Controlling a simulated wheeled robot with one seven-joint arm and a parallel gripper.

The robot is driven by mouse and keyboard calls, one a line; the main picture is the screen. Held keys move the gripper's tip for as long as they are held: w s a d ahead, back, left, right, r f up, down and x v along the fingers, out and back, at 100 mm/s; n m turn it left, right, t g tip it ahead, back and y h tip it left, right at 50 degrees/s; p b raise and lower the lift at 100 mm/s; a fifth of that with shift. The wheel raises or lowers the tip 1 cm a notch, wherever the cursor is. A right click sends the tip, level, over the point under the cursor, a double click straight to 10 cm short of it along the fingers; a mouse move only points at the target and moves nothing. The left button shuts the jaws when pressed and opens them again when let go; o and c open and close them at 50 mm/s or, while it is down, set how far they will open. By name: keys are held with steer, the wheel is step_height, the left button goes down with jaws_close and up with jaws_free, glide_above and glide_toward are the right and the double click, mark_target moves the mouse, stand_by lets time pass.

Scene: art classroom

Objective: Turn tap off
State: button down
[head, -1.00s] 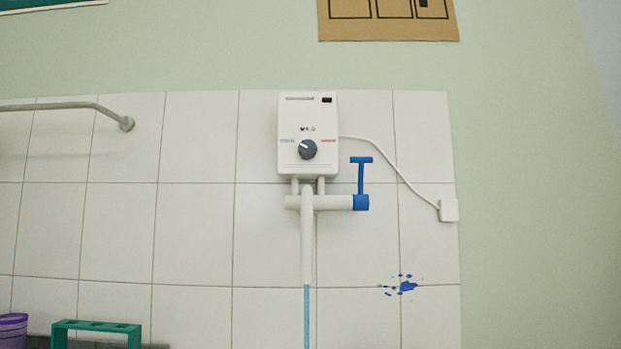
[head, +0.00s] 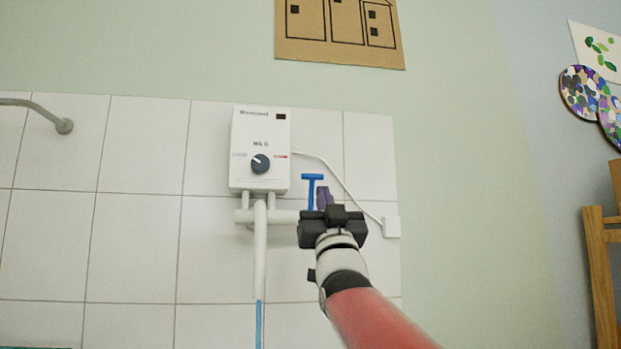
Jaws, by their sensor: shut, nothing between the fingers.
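The tap's blue T-shaped handle (head: 312,187) stands upright at the right end of the white tap pipe (head: 285,216). Blue water (head: 259,325) runs down from the white spout (head: 260,255). My gripper (head: 324,197) is shut and empty, just right of the handle in the picture, with its fingers pointing up toward the wall. It hides the handle's blue base. I cannot tell whether the fingers touch the handle.
The white water heater (head: 260,150) with a dark knob hangs on the tiled wall above the tap. Its cable runs to a white wall box (head: 391,226). A grey pipe (head: 45,110) sticks out at the left. A wooden frame (head: 597,270) stands at the far right.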

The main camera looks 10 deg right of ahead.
mark_target(311, 200)
steer(key=w+r+p, duration=0.3)
steer(key=w+r, duration=0.1)
steer(key=w, duration=0.3)
steer(key=shift+p, duration=0.3)
steer(key=shift+r, duration=0.15)
